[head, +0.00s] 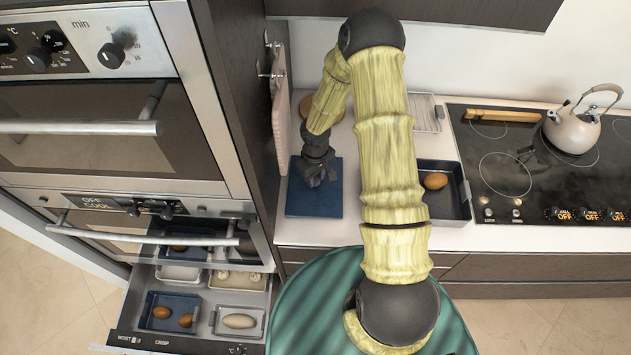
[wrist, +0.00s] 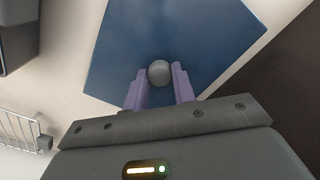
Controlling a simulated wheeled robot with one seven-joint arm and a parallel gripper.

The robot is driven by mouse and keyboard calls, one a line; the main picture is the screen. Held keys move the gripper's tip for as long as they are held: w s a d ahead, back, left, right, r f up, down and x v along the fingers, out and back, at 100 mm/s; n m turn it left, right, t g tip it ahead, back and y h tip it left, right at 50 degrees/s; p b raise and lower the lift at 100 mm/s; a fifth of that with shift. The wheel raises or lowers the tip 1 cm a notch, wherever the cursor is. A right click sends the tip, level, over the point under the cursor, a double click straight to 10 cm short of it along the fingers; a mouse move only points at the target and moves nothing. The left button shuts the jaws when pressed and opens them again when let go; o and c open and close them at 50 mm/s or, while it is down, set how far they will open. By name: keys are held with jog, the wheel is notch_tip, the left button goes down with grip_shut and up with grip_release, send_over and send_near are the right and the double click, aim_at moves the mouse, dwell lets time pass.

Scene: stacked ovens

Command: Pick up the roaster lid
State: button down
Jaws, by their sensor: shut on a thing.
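The roaster lid (head: 328,206) is a flat, dark blue square at the left end of the counter, beside the tall oven cabinet. In the wrist view the lid (wrist: 205,40) fills the upper middle, with a round grey knob (wrist: 159,72) on it. My gripper (head: 317,178) is above the lid in the head view. In the wrist view the two purple fingers of my gripper (wrist: 159,84) are shut on the knob from both sides. I cannot tell whether the lid touches the counter or is slightly raised.
A dark blue roaster pan (head: 459,205) holding a brown food item (head: 435,181) stands to the right. The cooktop (head: 500,175) carries a kettle (head: 572,130). A pale board (head: 281,125) hangs on the cabinet side close left. A wire rack (head: 428,113) lies behind. The drawer (head: 190,335) is open.

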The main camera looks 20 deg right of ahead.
aim_at(317, 179)
jog(key=shift+r, duration=0.1)
jog(key=shift+d+r+b, duration=0.15)
jog(key=shift+d+b, duration=0.05)
jog(key=shift+b, duration=0.35)
notch_tip(317, 179, up, 11)
jog(key=b, duration=0.1)
jog(key=s+d+b, duration=0.2)
jog(key=s+d, duration=0.1)
jog(key=d, duration=0.6)
jog(key=s+d+b, duration=0.2)
jog(key=s+d, duration=0.1)
jog(key=d, duration=0.6)
jog(key=shift+d, duration=0.35)
